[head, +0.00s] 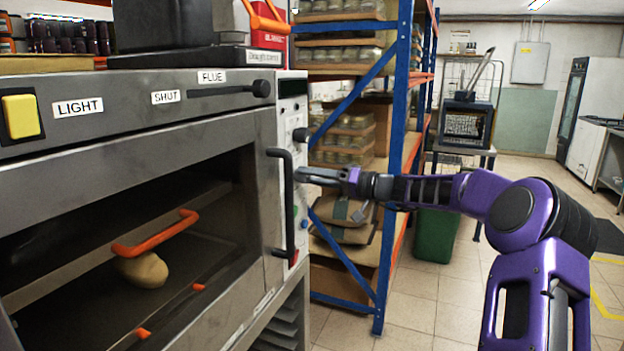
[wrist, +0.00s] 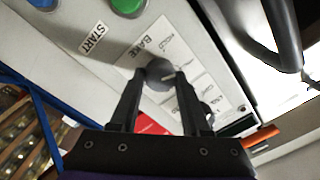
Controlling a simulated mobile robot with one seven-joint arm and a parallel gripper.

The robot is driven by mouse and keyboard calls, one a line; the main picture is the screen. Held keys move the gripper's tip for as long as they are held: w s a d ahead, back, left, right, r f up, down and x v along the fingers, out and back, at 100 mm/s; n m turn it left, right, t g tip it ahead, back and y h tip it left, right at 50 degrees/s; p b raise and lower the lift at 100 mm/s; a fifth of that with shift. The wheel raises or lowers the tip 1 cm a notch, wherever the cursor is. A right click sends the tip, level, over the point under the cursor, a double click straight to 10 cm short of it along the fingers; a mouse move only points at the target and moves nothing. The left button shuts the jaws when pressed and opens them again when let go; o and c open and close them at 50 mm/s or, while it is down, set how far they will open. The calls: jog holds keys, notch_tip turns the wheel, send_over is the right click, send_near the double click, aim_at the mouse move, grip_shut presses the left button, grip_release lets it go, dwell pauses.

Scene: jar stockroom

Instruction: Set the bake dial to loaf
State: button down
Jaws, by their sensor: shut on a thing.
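The bake dial (wrist: 159,70) is a small grey round knob on the oven's control panel. In the wrist view the two black fingertips of my gripper (wrist: 160,76) are closed on either side of it. A pale pointer mark shows on its right side. Printed words surround it; "BAKE" and "HOLD" are legible, the others, including any loaf label, are too small to read. In the head view my gripper (head: 308,175) reaches the panel (head: 288,200) from the right and hides the dial.
A dark vertical door handle (head: 284,200) stands just left of my gripper. Another dark knob (head: 302,134) sits above it. A green button (wrist: 128,5) and a "START" label (wrist: 93,38) are close by. A blue-framed jar shelf (head: 395,120) stands behind the arm.

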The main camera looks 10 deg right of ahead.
jog(key=m+p, duration=0.5)
jog(key=m, duration=0.7)
jog(key=m+p, duration=0.6)
jog(key=m, duration=0.6)
jog(key=shift+s+f+t+h, duration=0.1)
jog(key=shift+f+t+h, duration=0.1)
jog(key=shift+t+h, duration=0.15)
jog(key=m, duration=0.3)
jog(key=shift+m, duration=2.2)
jog(key=shift+c, duration=1.8)
grip_release()
jog(key=shift+s, duration=0.1)
